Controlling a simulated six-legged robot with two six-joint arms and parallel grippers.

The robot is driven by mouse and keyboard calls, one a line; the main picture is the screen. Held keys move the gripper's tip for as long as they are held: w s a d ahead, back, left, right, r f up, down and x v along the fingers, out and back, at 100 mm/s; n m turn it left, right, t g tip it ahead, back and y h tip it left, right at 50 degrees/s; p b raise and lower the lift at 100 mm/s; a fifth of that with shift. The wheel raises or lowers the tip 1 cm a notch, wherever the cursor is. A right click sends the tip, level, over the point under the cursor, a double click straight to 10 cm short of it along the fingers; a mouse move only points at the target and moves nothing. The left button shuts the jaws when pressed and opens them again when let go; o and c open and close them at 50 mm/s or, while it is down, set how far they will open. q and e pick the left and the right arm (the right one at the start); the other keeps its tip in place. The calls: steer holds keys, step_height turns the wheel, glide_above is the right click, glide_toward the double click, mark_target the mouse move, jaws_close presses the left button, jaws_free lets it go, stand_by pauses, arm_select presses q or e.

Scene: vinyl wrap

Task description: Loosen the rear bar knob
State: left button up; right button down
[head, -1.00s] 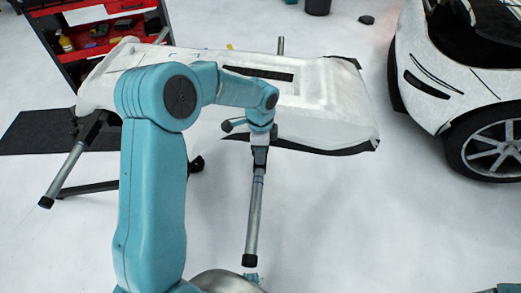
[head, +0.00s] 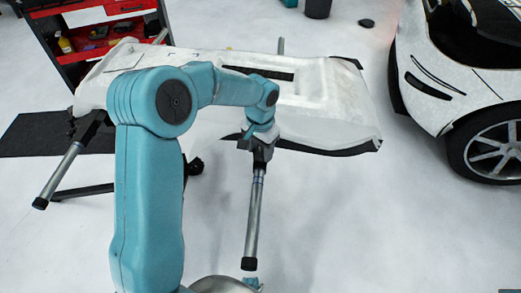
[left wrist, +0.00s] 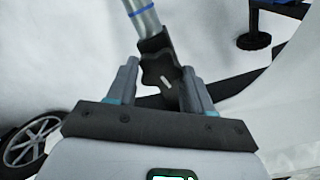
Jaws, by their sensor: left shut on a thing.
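The rear bar knob (left wrist: 158,72), dark and lobed with a pale mark, sits on a dark bracket at the end of a grey metal bar (left wrist: 141,18) with a blue band. In the left wrist view my left gripper (left wrist: 160,82) has one finger on each side of the knob and is shut on it. In the head view my left gripper (head: 258,149) is at the upper end of the bar (head: 254,215), by the panel's near edge. The knob is hidden there by the gripper. My right gripper is not in view.
A white bumper-like panel (head: 325,105) lies on a stand beyond my arm. A red tool cart (head: 115,31) is at the upper left, over a dark mat (head: 30,137). A white car (head: 440,75) stands at the right. The floor between panel and car is clear.

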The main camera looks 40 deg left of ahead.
mark_target(260, 153)
arm_select(q)
steer(key=n+b, duration=0.1)
steer(key=n, duration=0.5)
steer(key=n+b, duration=0.1)
steer(key=n, duration=0.5)
steer(key=shift+b, duration=0.3)
steer(key=shift+n, duration=0.3)
steer(key=o, duration=1)
step_height(260, 153, up, 16)
steer(key=p, duration=0.3)
steer(key=shift+r, duration=0.2)
steer(key=shift+s, duration=0.1)
